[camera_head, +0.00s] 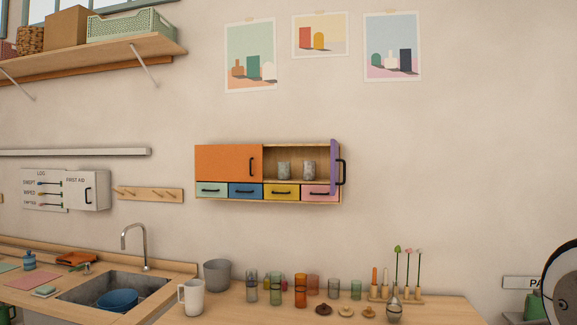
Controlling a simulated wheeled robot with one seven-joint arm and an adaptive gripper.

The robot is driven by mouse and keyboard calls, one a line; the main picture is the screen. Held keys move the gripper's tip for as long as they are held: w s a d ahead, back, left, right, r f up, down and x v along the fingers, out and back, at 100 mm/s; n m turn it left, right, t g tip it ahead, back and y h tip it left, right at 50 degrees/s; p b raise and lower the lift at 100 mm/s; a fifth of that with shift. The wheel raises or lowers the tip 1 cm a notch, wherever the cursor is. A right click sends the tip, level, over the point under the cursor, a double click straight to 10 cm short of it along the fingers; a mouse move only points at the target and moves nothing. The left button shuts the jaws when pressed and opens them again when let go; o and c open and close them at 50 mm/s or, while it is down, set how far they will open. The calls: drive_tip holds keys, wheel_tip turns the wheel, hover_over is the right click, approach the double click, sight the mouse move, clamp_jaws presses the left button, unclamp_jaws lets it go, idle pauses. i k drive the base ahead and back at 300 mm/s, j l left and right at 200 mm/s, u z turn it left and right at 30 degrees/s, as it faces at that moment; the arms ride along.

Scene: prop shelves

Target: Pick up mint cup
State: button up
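Several small tinted cups stand on the wooden counter. A green cup (275,286) is in the left part of the group, and another green cup (356,290) is at its right end. A grey-green cup (334,288) stands beside the latter. I cannot tell which one is the mint cup. Two pale speckled cups, one on the left (284,170) and one on the right (309,170), stand in the open part of the wall cabinet (228,162). My gripper is not in view.
An orange cup (300,291), a white mug (191,298) and a grey bucket (217,275) crowd the counter (250,315). A rack with upright sticks (397,296) stands right. The sink (75,294) is left. The cabinet's purple door (334,167) stands open.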

sight(283, 167)
drive_tip(key=i+l+u, duration=0.1)
drive_tip(key=l, duration=0.5)
drive_tip(key=i+l+u, duration=0.35)
drive_tip(key=i+l, duration=0.75)
drive_tip(key=i, duration=0.15)
drive_tip(key=i+j+z, duration=0.15)
drive_tip(key=j, duration=0.35)
drive_tip(key=i+j+z, duration=0.15)
drive_tip(key=j, duration=0.35)
drive_tip(key=j+z, duration=0.15)
drive_tip(key=j, duration=0.35)
